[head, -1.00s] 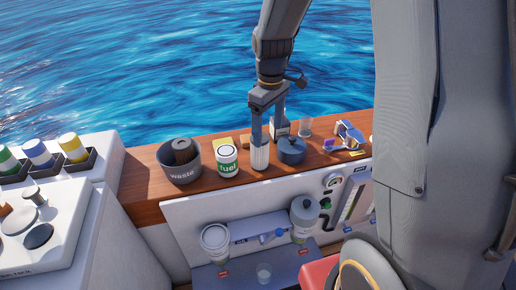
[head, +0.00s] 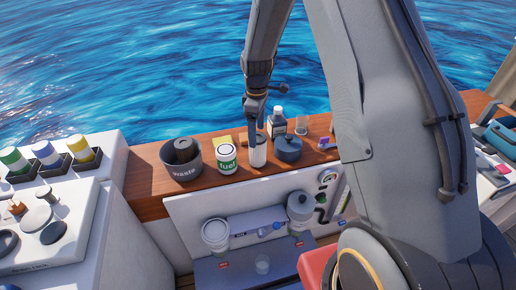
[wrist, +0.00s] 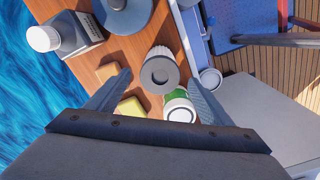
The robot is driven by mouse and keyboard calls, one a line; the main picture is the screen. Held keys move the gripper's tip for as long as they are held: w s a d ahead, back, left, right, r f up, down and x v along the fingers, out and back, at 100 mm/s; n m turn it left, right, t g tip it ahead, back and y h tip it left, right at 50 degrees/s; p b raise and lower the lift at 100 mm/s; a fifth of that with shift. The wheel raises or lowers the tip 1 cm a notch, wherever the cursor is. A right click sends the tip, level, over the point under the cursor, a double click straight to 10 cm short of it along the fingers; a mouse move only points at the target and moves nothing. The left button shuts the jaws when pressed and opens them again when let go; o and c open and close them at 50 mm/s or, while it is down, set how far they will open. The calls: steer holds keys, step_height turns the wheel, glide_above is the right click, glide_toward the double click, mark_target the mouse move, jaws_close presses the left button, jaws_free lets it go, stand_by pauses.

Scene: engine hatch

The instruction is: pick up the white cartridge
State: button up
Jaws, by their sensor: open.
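The white cartridge (head: 260,153) stands upright on the wooden ledge, right of the fuel can (head: 227,159) and left of the blue pot (head: 288,149). In the wrist view the cartridge (wrist: 160,73) shows its grey ringed top and ribbed white side. My gripper (head: 255,138) is open, pointing down at the cartridge; one finger hides part of its left side. In the wrist view my gripper (wrist: 160,78) has its fingertips on either side of the cartridge's top in the picture, with gaps on both sides. I cannot tell how far down the fingertips reach.
The fuel can (wrist: 180,108) is close beside the cartridge, near the right finger in the wrist view. A waste bin (head: 181,160), a dark bottle (head: 277,123) and a glass (head: 302,123) also stand on the ledge.

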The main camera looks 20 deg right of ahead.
steer(key=shift+f, duration=0.85)
steer(key=c, duration=1.5)
steer(key=shift+r, duration=0.1)
